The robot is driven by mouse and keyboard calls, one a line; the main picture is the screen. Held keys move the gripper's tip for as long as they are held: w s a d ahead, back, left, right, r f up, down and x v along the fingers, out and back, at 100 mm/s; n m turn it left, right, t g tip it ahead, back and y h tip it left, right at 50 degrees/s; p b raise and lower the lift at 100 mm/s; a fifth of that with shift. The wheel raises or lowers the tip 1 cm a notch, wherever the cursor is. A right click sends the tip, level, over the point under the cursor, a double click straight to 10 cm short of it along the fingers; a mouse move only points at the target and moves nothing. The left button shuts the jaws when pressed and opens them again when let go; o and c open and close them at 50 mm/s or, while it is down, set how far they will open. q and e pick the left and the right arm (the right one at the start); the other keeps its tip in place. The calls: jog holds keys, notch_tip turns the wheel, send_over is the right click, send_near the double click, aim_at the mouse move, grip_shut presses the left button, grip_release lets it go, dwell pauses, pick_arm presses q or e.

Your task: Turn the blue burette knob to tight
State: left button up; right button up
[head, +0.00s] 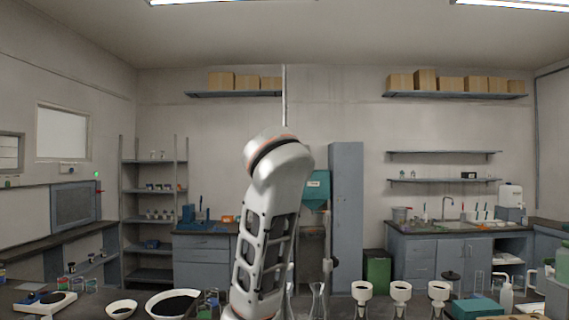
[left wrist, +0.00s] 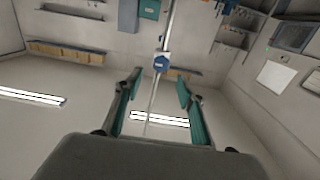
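In the left wrist view, which looks upside down, the blue knob (left wrist: 161,63) sits on a white fitting on a thin pale upright tube (left wrist: 169,25). My left gripper (left wrist: 159,82) is open, with its two teal-padded fingers apart and nothing between the pads. The knob appears between and beyond the fingertips; I cannot tell how far beyond. In the head view, one of my white arm links covers the middle, and the knob and left gripper are hidden. A thin upright rod (head: 284,95) rises behind that arm. My right gripper is in neither view.
Flasks (head: 318,298) and white funnel-like cups (head: 400,291) stand right of my arm. Dark-filled white dishes (head: 172,303) and a small balance (head: 47,304) are at left.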

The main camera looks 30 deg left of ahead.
pick_arm(q)
jog(key=p+x, duration=0.1)
jog(key=x, duration=0.5)
jog(key=shift+w+a, duration=0.25)
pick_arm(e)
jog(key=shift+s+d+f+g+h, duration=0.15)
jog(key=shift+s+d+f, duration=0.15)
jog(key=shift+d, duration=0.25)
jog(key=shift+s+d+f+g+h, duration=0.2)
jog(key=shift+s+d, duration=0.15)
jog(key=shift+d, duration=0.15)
pick_arm(q)
jog(key=c, duration=1.1)
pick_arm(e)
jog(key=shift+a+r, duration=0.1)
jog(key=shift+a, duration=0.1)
